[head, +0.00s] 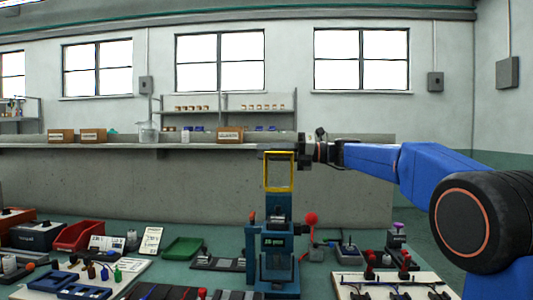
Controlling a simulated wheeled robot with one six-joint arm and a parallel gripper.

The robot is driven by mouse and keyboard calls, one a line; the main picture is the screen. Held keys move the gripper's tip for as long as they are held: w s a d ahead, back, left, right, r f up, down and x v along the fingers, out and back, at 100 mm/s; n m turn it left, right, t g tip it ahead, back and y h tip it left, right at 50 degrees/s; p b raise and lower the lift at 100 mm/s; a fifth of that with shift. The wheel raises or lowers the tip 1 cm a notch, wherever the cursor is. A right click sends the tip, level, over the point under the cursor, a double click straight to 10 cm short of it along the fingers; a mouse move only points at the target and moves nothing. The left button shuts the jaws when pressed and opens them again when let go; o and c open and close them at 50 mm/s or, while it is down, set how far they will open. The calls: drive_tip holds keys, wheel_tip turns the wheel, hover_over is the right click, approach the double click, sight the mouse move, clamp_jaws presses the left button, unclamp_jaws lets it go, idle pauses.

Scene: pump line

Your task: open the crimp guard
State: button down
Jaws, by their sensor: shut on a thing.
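The crimp guard (279,187) is a yellow frame standing upright above the blue-green crimp press (277,240) in the head view. My gripper (284,154) comes in from the right at the guard's top edge and is shut on it. The fingers partly cover the guard's top bar, so the exact hold is hard to see. A red ball-topped lever (311,219) stands at the press's right side.
A long grey counter (180,185) runs behind the press. A red bin (78,235), a green tray (183,248) and a board of small tools (75,275) lie at left. A pale board with red-knobbed fixtures (390,282) lies at right.

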drive_tip(key=shift+w+f+m, duration=0.8)
drive_tip(key=shift+w+f, duration=0.25)
drive_tip(key=c, duration=1.7)
unclamp_jaws()
drive_tip(key=shift+w+f, duration=0.1)
drive_tip(key=shift+o, duration=0.2)
drive_tip(key=shift+r, duration=0.2)
drive_tip(key=shift+d+r, duration=0.15)
drive_tip(key=d, duration=1.7)
drive_tip(key=shift+s, duration=0.45)
drive_tip(key=shift+d, duration=0.1)
